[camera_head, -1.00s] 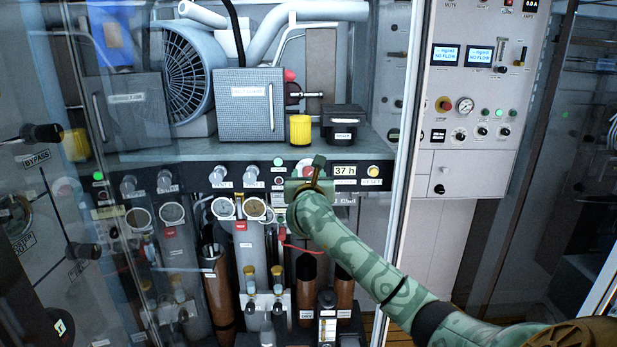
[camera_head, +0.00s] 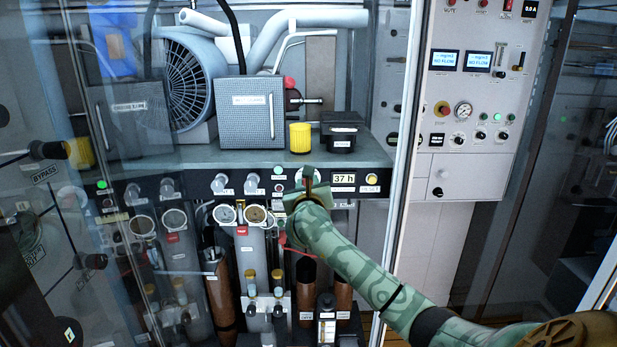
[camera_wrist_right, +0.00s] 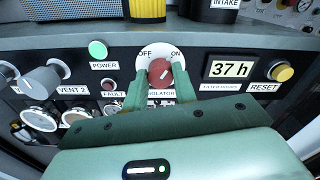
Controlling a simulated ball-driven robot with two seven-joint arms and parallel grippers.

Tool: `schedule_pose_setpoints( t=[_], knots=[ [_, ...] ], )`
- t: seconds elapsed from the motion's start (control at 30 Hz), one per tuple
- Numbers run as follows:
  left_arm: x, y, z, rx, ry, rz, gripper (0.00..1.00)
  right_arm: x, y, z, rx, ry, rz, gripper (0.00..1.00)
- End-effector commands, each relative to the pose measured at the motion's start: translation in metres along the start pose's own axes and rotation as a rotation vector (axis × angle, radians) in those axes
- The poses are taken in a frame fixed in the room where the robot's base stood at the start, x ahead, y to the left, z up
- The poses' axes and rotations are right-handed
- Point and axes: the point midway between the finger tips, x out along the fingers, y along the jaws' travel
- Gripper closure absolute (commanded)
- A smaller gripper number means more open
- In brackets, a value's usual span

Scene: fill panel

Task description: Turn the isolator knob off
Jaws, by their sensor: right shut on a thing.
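The isolator knob (camera_wrist_right: 159,70) is red with a pale mark, on a round white plate (camera_wrist_right: 147,53) lettered OFF at left and ON at right. The mark appears tilted toward the upper right, but is small. My right gripper (camera_wrist_right: 161,82) has its two green fingers on either side of the knob, shut on it. In the head view my right gripper (camera_head: 307,188) is at the panel front and mostly covers the knob. The ISOLATOR label is partly hidden by a finger. My left gripper is not in view.
A green power light (camera_wrist_right: 98,49), a red fault light (camera_wrist_right: 109,84), the 37 h display (camera_wrist_right: 230,69) and a yellow reset button (camera_wrist_right: 282,73) flank the knob. A yellow cap (camera_head: 300,138) stands on the shelf above. Gauges (camera_head: 256,213) and cylinders are below left.

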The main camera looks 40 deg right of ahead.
Motion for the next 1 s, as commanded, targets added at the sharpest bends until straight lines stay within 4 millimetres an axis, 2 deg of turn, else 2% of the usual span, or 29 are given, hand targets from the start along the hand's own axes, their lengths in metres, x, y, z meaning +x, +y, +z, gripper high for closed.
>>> schedule_pose_setpoints(
  t=[0.03, 0.2, 1.0],
  knots=[
    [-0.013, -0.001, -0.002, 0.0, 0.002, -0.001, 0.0, -0.001, -0.001, 0.005, -0.039, 0.004, 0.001, 0.95],
    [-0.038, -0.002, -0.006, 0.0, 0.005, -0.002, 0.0, -0.001, -0.001, 0.005, -0.201, 0.004, 0.002, 0.95],
    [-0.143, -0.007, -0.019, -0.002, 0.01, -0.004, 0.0, -0.001, 0.002, 0.003, -0.958, 0.002, 0.003, 0.95]
  ],
)
